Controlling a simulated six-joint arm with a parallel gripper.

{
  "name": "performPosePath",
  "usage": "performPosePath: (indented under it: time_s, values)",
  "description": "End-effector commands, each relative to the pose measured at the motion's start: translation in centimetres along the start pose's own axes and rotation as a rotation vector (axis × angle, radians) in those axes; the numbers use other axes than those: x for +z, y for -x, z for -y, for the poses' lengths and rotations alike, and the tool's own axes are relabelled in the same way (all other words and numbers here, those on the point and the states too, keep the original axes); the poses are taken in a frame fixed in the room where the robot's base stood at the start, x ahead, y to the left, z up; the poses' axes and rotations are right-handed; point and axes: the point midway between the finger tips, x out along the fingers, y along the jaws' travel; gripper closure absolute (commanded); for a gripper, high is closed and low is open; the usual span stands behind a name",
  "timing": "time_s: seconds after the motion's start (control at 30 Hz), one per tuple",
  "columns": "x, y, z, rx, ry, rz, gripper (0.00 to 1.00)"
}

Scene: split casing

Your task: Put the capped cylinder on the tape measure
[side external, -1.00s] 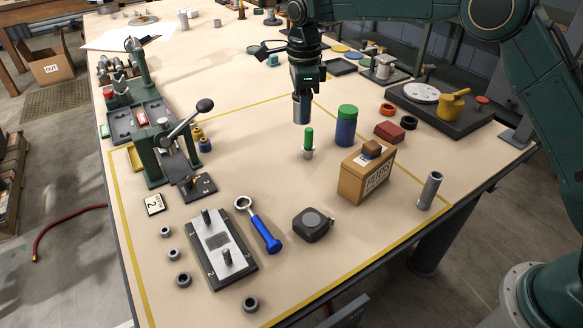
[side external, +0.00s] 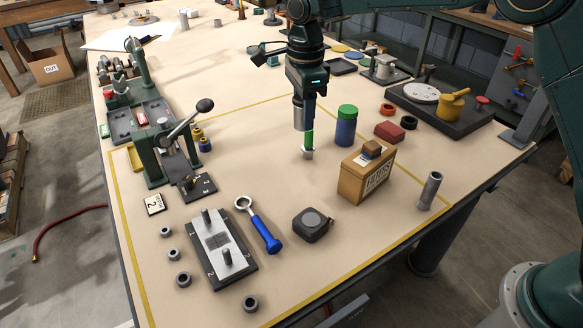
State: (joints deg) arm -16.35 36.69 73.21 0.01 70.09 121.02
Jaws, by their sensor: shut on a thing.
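The capped cylinder (side external: 307,154) is small and slim, with a green upper part and a whitish lower part. It stands upright near the middle of the table, left of the wooden box. My gripper (side external: 306,128) points down over it, shut on its green upper part. The fingers hide its top. I cannot tell whether its base touches the table. The tape measure (side external: 312,225) is dark with a grey round face. It lies flat nearer the camera, below the gripper in the picture, with its top bare.
A blue jar with a green lid (side external: 346,127) stands close to the right of my gripper. The wooden box (side external: 355,183) stands right of the path to the tape measure. A blue-handled ring tool (side external: 264,231) lies left of the tape measure. A grey tube (side external: 430,190) stands right.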

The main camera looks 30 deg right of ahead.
Motion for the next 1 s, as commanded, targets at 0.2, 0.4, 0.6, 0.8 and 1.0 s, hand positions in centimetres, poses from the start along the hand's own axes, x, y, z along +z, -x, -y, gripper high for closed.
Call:
performPosePath:
  time_s: [0.2, 0.4, 0.6, 0.8, 1.0]
  values:
    - [0.7, 1.4, -4.8, -0.002, 0.178, 0.001, 0.86]
    - [0.8, 2.1, -8.5, -0.002, 0.312, 0.001, 0.86]
    - [0.7, 2.3, -10.2, -0.001, 0.378, 0.000, 0.86]
    - [0.7, 2.2, -10.5, -0.001, 0.390, 0.000, 0.86]
    - [0.6, 1.1, -10.5, 0.003, 0.389, -0.001, 0.86]
